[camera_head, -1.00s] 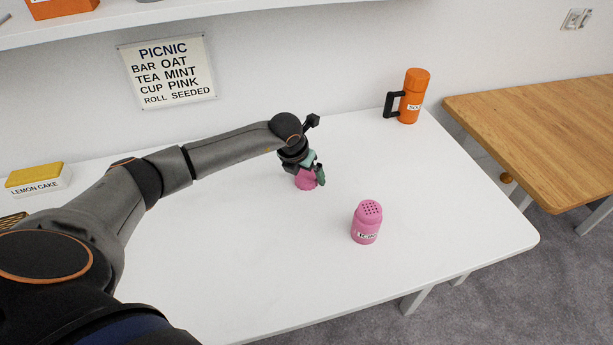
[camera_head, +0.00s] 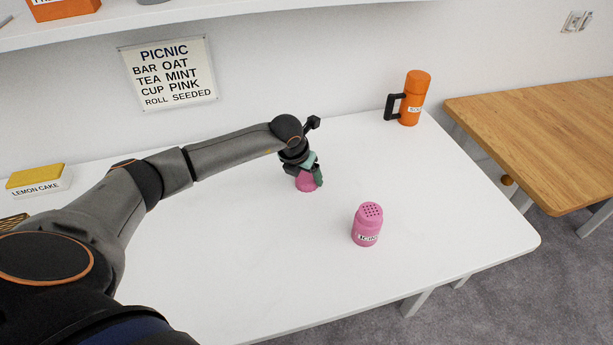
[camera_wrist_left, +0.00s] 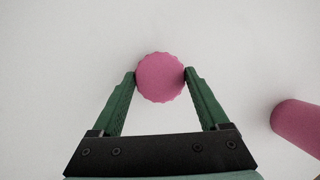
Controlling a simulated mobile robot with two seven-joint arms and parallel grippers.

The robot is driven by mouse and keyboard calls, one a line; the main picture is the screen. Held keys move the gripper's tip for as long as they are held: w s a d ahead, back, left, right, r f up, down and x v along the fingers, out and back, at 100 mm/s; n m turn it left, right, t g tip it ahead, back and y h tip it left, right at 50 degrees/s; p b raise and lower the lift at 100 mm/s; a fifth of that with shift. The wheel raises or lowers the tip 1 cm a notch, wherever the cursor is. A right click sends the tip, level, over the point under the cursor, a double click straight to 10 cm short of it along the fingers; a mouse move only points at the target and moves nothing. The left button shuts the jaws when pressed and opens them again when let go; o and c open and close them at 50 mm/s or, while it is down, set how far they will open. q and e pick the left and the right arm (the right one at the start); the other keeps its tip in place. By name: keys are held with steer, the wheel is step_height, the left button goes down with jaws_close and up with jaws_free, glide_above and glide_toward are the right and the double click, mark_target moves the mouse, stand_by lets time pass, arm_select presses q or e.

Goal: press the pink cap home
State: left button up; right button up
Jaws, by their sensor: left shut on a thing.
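The pink cap (camera_wrist_left: 160,77), round with a scalloped rim, sits between the green fingertips of my left gripper (camera_wrist_left: 160,76) in the left wrist view. The fingers touch it on both sides and are shut on it. In the head view the cap (camera_head: 306,183) is at or close to the white table top, partly hidden by my left gripper (camera_head: 308,180). A pink shaker (camera_head: 367,226) with a holed top and a white label stands upright to the right and nearer. Its side shows at the right edge of the left wrist view (camera_wrist_left: 299,124). My right gripper is not in view.
An orange flask (camera_head: 413,98) with a black handle stands at the table's back right. A yellow-topped lemon cake box (camera_head: 38,181) is at the left. A shelf (camera_head: 230,20) runs above. The white table (camera_head: 250,270) is clear around the shaker.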

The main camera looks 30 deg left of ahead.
mark_target(306, 177)
arm_select(q)
steer(key=shift+r, duration=0.5)
step_height(306, 177, up, 2)
steer(key=shift+r+b, duration=0.2)
steer(key=shift+b, duration=0.1)
steer(key=s+d+r, duration=0.2)
steer(key=s+r, duration=0.3)
steer(key=s, duration=0.1)
steer(key=s+d+r+b, duration=0.1)
steer(key=s+d+r, duration=0.1)
steer(key=s+r, duration=0.2)
steer(key=s, duration=0.3)
steer(key=shift+d+r, duration=0.35)
steer(key=shift+s, duration=0.1)
steer(key=o, duration=0.7)
steer(key=c, duration=0.5)
steer(key=shift+f, duration=0.1)
